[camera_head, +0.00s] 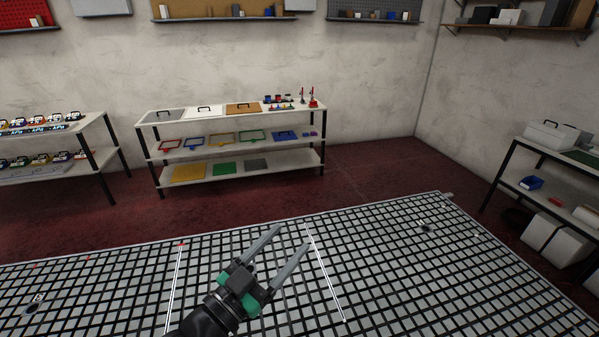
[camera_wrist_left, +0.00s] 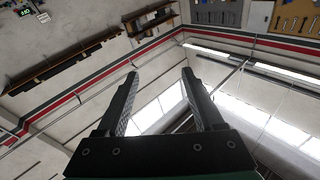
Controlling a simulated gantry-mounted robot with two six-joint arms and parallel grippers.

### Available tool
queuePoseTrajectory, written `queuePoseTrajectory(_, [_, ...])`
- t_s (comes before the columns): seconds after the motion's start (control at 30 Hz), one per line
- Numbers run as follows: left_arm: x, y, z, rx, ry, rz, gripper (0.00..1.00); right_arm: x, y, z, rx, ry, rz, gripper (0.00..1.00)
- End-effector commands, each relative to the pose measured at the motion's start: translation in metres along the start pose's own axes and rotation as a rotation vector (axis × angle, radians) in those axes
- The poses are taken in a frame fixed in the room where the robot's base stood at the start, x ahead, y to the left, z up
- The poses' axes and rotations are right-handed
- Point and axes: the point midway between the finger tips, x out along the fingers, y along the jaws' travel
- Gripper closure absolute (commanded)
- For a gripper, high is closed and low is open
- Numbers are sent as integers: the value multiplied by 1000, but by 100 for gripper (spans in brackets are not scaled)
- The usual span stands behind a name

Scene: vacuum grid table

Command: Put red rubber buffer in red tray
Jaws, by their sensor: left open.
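My left gripper (camera_head: 292,236) is open and empty above the black-and-grey grid table (camera_head: 400,265), its fingers pointing up and away toward the back wall. The left wrist view shows the same open fingers (camera_wrist_left: 160,73) against the walls and ceiling, with nothing between them. A red-rimmed tray-like item (camera_head: 170,145) lies on the middle shelf of the back rack; I cannot tell whether it is the red tray. A small red item (camera_head: 555,201) lies on the right-hand rack. I cannot make out the red rubber buffer for certain. My right gripper is not in view.
The back rack (camera_head: 235,150) holds trays, lids and small parts, well beyond the table. Another rack (camera_head: 60,145) stands at left. The right rack (camera_head: 545,160) carries a blue bin (camera_head: 531,183). White lines cross the table; much of its grid is bare.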

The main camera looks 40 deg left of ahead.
Motion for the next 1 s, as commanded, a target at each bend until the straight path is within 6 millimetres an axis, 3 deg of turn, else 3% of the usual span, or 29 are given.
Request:
queuePoseTrajectory(0.03, [15,12,-63,-6,127,17,31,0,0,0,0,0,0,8])
queuePoseTrajectory(0.1, [22,27,-141,-38,281,31,31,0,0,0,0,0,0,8])
queuePoseTrajectory(0.2, [12,42,-234,-103,467,48,31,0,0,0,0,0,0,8])
queuePoseTrajectory(0.3, [-5,48,-294,-163,594,59,31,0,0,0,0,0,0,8])
queuePoseTrajectory(0.33, [-9,49,-306,-177,618,61,31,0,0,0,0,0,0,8])
queuePoseTrajectory(0.47, [-19,50,-327,-206,665,65,31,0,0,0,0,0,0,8])
queuePoseTrajectory(0.57, [-19,50,-327,-206,665,64,31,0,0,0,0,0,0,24])
queuePoseTrajectory(1.0, [-18,50,-326,-203,663,64,31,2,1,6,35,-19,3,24])
